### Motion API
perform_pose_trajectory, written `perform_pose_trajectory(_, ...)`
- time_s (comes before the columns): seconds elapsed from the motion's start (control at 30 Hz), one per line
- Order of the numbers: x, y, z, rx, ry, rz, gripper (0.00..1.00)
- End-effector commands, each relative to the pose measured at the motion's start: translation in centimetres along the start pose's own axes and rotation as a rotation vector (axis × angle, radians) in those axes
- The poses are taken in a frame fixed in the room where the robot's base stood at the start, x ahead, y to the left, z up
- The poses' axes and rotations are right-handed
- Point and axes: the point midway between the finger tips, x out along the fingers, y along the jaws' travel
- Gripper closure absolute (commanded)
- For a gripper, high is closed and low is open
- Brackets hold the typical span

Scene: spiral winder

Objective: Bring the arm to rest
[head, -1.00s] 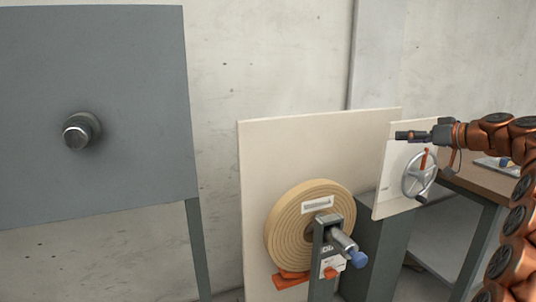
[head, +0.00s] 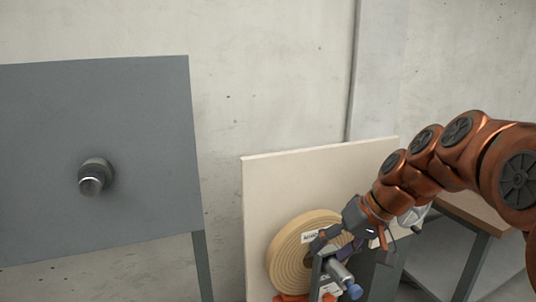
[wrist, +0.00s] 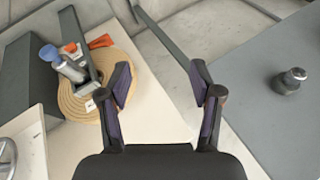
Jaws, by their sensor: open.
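My gripper (head: 328,242) is open and empty. In the head view it appears in front of the upper right of the tan coil (head: 287,254), with the arm reaching in from the right edge. In the wrist view the two fingers of my gripper (wrist: 160,80) stand wide apart with only the pale panel, wall and floor behind them. The coil (wrist: 88,108) lies left of the fingers in that view. I cannot tell the exact gap between gripper and coil.
The pale upright panel (head: 315,180) backs the coil. A metal spindle with a blue end (head: 355,291) sticks out before it. A grey panel with a round knob (head: 95,177) stands at left. A brown-topped table (head: 474,212) and a partly hidden handwheel (head: 413,215) are at right.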

Motion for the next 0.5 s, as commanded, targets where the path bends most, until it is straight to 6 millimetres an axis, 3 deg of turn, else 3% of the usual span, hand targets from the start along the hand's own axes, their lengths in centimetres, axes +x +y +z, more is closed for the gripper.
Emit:
perform_pose_trajectory(0.03, -0.6, -1.1, 1.9, 0.009, -0.038, 0.026, 0.35)
perform_pose_trajectory(0.2, -0.9, -2.2, 8.6, 0.057, -0.151, 0.129, 0.35)
perform_pose_trajectory(0.5, -3.1, -1.7, 20.3, 0.131, -0.309, 0.341, 0.35)
